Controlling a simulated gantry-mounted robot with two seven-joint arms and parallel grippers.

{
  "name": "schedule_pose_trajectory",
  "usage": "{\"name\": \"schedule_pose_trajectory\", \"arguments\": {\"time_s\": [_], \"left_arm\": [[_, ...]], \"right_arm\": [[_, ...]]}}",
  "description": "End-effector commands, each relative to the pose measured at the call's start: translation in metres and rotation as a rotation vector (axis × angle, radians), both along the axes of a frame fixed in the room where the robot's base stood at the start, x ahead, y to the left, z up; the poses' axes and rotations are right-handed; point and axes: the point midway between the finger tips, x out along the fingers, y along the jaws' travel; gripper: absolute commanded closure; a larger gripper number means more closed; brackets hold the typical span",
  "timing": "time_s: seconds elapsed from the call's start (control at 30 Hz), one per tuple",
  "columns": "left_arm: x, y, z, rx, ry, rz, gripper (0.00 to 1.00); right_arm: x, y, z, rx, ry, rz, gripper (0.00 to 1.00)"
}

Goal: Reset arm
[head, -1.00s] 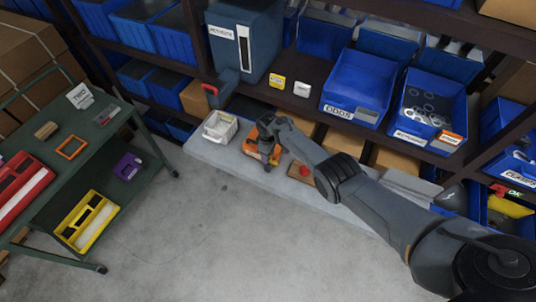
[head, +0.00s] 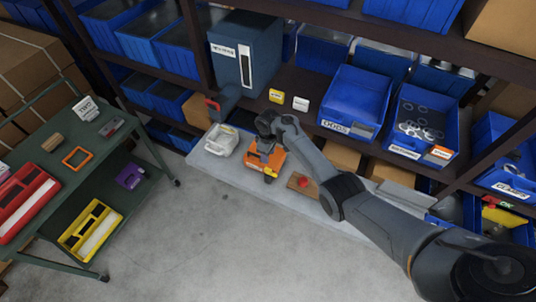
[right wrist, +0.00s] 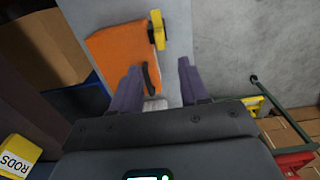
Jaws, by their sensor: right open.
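My right arm reaches in from the lower right in the head view. Its gripper (head: 264,132) hangs above and behind an orange box-like item (head: 258,159) on the grey low shelf. In the right wrist view the two fingers (right wrist: 158,82) stand apart with nothing held between them. The orange item (right wrist: 118,55) lies beyond the fingers, with a yellow part (right wrist: 157,30) at its edge and a dark handle-like piece. My left gripper is not in view.
A white bin (head: 221,140) and a wooden board with a red button (head: 305,182) flank the orange item. Blue bins (head: 355,104) fill the shelf above. A green cart (head: 85,150) stands at left. The floor between is clear.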

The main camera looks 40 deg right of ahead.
Motion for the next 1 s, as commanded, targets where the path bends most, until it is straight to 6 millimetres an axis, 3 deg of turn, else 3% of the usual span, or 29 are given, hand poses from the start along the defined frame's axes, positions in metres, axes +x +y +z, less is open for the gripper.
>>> {"name": "schedule_pose_trajectory", "arguments": {"time_s": [0.27,0.37,0.47,0.57,0.73,0.87,1.0], "left_arm": [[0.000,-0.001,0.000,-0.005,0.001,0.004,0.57],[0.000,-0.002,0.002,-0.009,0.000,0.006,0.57],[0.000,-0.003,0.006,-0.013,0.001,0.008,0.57],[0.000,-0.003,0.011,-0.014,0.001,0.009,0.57],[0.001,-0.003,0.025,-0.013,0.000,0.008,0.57],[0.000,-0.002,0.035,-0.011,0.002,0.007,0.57],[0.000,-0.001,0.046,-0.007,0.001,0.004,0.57]], "right_arm": [[-0.004,0.000,-0.004,0.000,0.008,0.000,0.55],[-0.017,0.000,-0.018,0.000,0.035,0.000,0.55],[-0.046,0.002,-0.044,0.002,0.089,0.001,0.55],[-0.090,0.006,-0.081,0.002,0.169,0.009,0.55],[-0.193,0.016,-0.138,-0.029,0.285,0.045,0.55],[-0.258,0.028,-0.151,-0.071,0.303,0.069,0.55],[-0.316,0.051,-0.140,-0.105,0.278,0.080,0.55]]}}
